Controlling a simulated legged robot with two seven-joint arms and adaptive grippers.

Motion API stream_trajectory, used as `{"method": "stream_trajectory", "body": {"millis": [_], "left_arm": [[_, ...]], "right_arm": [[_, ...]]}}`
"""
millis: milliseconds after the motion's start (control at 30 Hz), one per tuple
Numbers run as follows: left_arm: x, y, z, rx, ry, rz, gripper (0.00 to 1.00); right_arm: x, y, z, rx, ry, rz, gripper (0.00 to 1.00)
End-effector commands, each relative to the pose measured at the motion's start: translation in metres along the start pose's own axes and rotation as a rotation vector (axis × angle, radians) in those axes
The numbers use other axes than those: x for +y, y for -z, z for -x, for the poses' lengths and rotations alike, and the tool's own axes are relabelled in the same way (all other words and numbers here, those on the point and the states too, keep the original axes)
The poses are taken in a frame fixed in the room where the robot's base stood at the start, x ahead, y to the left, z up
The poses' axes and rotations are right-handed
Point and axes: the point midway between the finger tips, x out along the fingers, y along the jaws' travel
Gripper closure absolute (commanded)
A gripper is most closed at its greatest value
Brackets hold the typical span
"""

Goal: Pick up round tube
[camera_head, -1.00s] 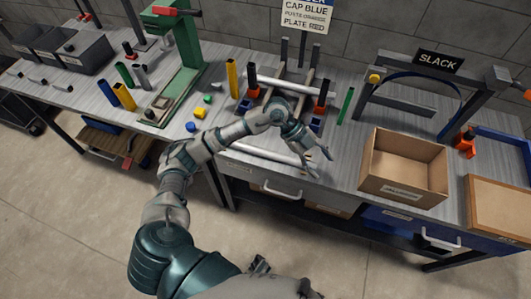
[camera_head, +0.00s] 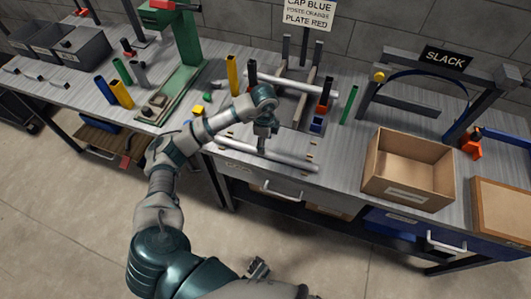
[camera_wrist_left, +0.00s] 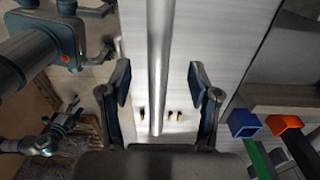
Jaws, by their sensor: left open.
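A long silver round tube (camera_head: 288,162) lies along the front of the bench in the head view. My left gripper (camera_head: 263,150) points down over the middle of this tube. In the left wrist view the tube (camera_wrist_left: 160,60) runs lengthwise between the two spread fingers of my left gripper (camera_wrist_left: 158,78). The gripper is open, with a visible gap on each side of the tube. A second silver tube (camera_head: 292,85) rests across the frame at the back. A small dark gripper-like part (camera_head: 257,268), probably my right gripper, shows at the bottom; its jaws are unclear.
An open cardboard box (camera_head: 410,160) stands right of the tube. A yellow post (camera_head: 232,75), a green post (camera_head: 349,104) and a blue socket (camera_head: 317,124) stand behind it. A green press frame (camera_head: 185,70) stands at left. The drawer front (camera_head: 290,190) lies below the bench edge.

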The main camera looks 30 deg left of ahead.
Motion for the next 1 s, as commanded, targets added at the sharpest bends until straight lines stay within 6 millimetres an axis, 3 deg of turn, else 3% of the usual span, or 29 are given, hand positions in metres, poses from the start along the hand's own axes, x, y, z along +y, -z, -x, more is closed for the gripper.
{"method": "stream_trajectory", "body": {"millis": [167,433,733,1000], "left_arm": [[0.0,0.0,-0.013,0.0,-0.001,0.0,0.38],[0.001,0.001,-0.053,-0.001,-0.002,0.0,0.38],[0.0,0.0,-0.059,0.001,0.001,-0.001,0.38],[0.0,0.0,-0.059,0.001,0.0,-0.001,1.0]], "right_arm": [[0.0,0.002,0.005,0.003,0.0,-0.001,0.41],[0.002,0.005,0.024,0.009,0.0,-0.002,0.41],[0.001,0.006,0.03,0.009,-0.002,-0.003,0.41],[0.001,0.008,0.029,0.009,-0.001,-0.003,0.41]]}}
